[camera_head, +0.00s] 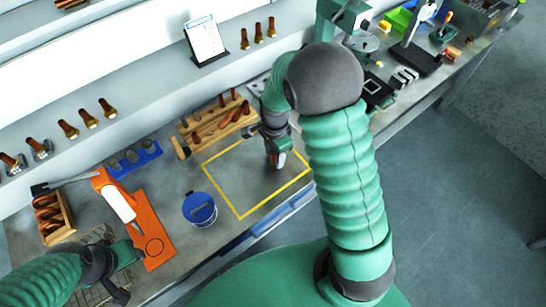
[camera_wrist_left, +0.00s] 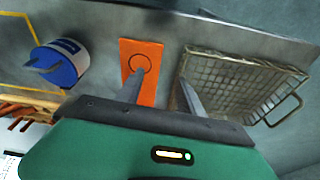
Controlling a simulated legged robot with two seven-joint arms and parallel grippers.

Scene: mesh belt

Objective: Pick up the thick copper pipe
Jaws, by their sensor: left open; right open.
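Several copper pipes (camera_head: 213,127) lie and stand in a wooden rack (camera_head: 240,123) at the back of the bench; I cannot tell which is the thick one. My right gripper (camera_head: 277,160) is open over the yellow-outlined area, right of the rack and apart from it. It points down, and its fingers are small in the head view. My left gripper (camera_head: 129,273) is at the bench's front left. In the left wrist view its two fingers (camera_wrist_left: 162,92) are spread and empty, in front of an orange mat and a wire basket. Part of the rack (camera_wrist_left: 35,107) also shows there.
A blue-lidded container (camera_head: 200,208) stands left of the yellow outline (camera_head: 222,193). The orange mat (camera_head: 152,225) and wire basket (camera_wrist_left: 235,88) are near my left gripper. A wooden box (camera_head: 62,224) holds copper pieces. Brass-coloured fittings (camera_head: 88,118) stand on the shelf behind.

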